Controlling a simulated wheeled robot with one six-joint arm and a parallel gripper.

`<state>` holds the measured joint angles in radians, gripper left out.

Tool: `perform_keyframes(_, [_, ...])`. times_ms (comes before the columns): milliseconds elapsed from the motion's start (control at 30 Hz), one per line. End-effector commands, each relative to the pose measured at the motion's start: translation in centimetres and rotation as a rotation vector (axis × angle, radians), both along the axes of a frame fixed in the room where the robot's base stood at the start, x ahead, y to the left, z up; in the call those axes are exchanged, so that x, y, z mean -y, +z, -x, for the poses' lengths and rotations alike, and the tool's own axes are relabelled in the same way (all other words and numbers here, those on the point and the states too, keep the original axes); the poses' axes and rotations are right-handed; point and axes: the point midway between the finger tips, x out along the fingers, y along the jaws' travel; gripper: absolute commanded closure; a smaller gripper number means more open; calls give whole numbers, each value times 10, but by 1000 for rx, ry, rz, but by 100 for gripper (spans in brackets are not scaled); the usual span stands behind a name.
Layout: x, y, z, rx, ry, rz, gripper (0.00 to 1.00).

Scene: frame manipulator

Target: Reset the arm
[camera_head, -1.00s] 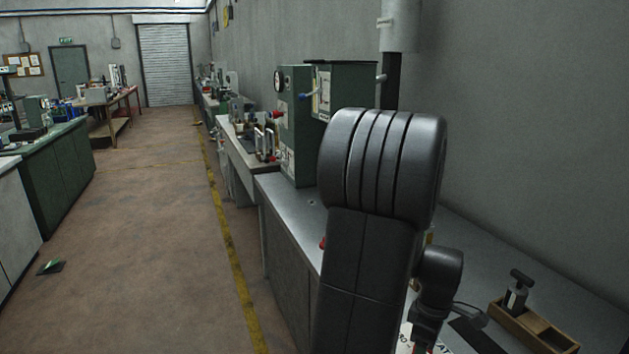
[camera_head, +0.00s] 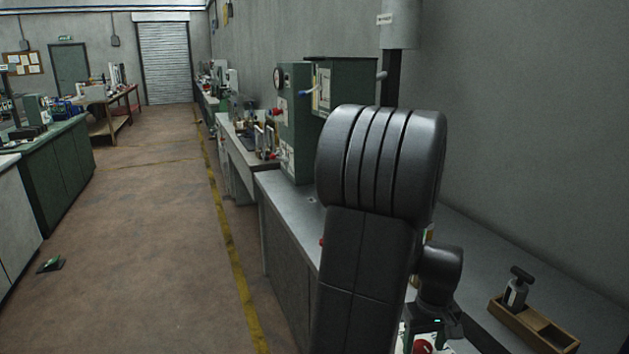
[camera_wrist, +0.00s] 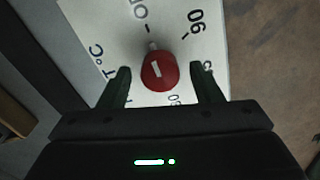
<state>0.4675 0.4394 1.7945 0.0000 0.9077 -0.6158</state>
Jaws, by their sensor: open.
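My gripper (camera_wrist: 162,70) is open, with one dark finger on each side of a red round knob (camera_wrist: 158,74) with a white mark. The fingers look apart from the knob. The knob sits on a white panel (camera_wrist: 110,30) with black printing, including "90" and "°C". In the head view my arm stands upright in front of the bench, and part of the red knob (camera_head: 423,347) shows at the bottom edge below my wrist. My fingertips are hidden there.
A grey bench (camera_head: 480,240) runs along the right wall. A wooden tray (camera_head: 535,328) with a small dark-handled tool (camera_head: 517,288) lies at the right. A green machine (camera_head: 296,125) stands behind my arm. The floor (camera_head: 150,240) at the left is mostly clear.

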Motion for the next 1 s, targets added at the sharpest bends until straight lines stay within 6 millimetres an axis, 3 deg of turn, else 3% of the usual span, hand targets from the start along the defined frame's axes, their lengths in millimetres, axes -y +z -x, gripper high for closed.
perform_keyframes(1000, [-1, 0, 0, 0, -791, 0, 41])
